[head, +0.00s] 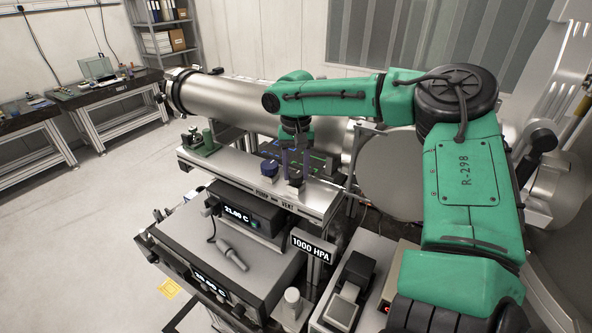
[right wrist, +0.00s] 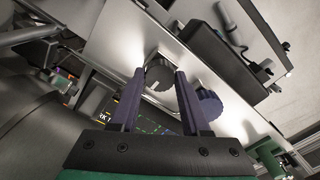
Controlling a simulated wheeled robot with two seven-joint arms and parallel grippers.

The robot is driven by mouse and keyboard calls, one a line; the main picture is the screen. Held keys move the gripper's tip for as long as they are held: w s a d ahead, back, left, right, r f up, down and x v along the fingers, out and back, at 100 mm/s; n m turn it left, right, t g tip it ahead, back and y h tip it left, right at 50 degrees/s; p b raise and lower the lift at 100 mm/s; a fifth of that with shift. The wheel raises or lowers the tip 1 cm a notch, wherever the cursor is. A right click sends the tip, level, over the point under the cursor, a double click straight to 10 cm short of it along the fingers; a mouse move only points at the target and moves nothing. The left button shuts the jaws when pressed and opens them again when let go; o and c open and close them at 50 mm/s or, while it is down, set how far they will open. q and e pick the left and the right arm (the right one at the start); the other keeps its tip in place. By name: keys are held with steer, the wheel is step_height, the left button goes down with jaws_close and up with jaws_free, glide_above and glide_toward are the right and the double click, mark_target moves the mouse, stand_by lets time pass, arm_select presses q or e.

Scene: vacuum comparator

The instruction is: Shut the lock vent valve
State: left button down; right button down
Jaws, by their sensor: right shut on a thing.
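The vent valve is a dark knob (head: 296,178) above the VENT label on the metal panel (head: 322,203). My right gripper (head: 295,165) reaches down to it from above. In the right wrist view the two dark purple fingers of my right gripper (right wrist: 158,82) stand on either side of the vent knob (right wrist: 158,72) and are shut on it. Fingers partly cover the knob, and I cannot tell its exact turn. A blue knob (head: 268,168) stands beside it above the PUMP label; it also shows in the right wrist view (right wrist: 208,104), just outside one finger. My left gripper is not in view.
A display (head: 313,247) reading 1000 HPA stands in front of the panel. Instrument boxes (head: 247,215) with temperature readouts sit below it. A large steel cylinder (head: 235,100) lies behind. Side tables (head: 105,95) are at the far left, with clear floor before them.

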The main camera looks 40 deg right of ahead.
mark_target(296, 173)
steer(key=shift+s+f, duration=0.2)
steer(key=shift+f, duration=0.05)
steer(key=shift+c, duration=1.9)
jaws_free()
steer(key=shift+w, duration=0.1)
steer(key=shift+r, duration=0.1)
steer(key=shift+r, duration=0.1)
steer(key=shift+w+r, duration=0.1)
steer(key=shift+r, duration=0.2)
step_height(296, 173, up, 6)
steer(key=shift+f+b, duration=0.2)
steer(key=shift+b, duration=0.8)
step_height(296, 173, up, 8)
